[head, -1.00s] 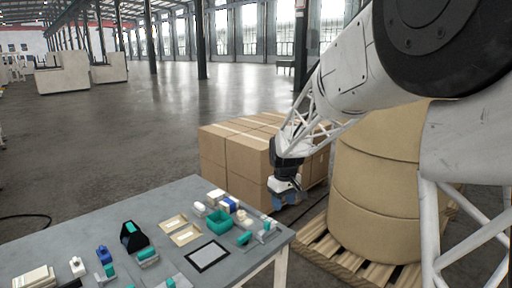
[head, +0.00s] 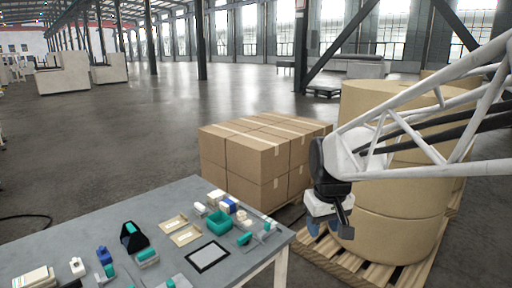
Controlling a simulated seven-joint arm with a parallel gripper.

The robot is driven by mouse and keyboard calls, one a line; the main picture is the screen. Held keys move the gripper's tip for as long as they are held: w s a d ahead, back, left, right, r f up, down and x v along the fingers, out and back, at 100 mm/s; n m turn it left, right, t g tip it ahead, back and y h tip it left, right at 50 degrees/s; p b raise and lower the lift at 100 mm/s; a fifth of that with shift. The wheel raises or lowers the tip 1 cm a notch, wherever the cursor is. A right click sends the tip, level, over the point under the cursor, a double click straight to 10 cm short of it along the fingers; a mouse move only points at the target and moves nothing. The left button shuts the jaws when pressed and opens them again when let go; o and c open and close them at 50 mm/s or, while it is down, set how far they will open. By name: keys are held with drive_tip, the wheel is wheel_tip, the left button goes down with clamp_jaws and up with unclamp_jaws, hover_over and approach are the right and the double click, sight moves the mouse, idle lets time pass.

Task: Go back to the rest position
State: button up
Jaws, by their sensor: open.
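My gripper (head: 331,226) hangs at the end of my white lattice arm, to the right of the table in the head view. It points downward in front of the large kraft paper rolls (head: 385,222). Its dark fingers are apart, and nothing shows between them. It is clear of the grey table (head: 95,218) and of everything on it.
The table holds a teal bin (head: 219,221), a beige tray (head: 181,230), a black-framed panel (head: 208,258) and several small parts. Stacked cardboard boxes (head: 258,160) stand behind it. The rolls rest on a wooden pallet (head: 345,262). Open floor lies behind, at the left.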

drive_tip(key=s+d+f+m, duration=0.1)
drive_tip(key=s, duration=0.8)
drive_tip(key=s+d+f+m, duration=0.1)
drive_tip(key=s+d+m, duration=0.1)
drive_tip(key=s, duration=0.8)
drive_tip(key=shift+t, duration=0.4)
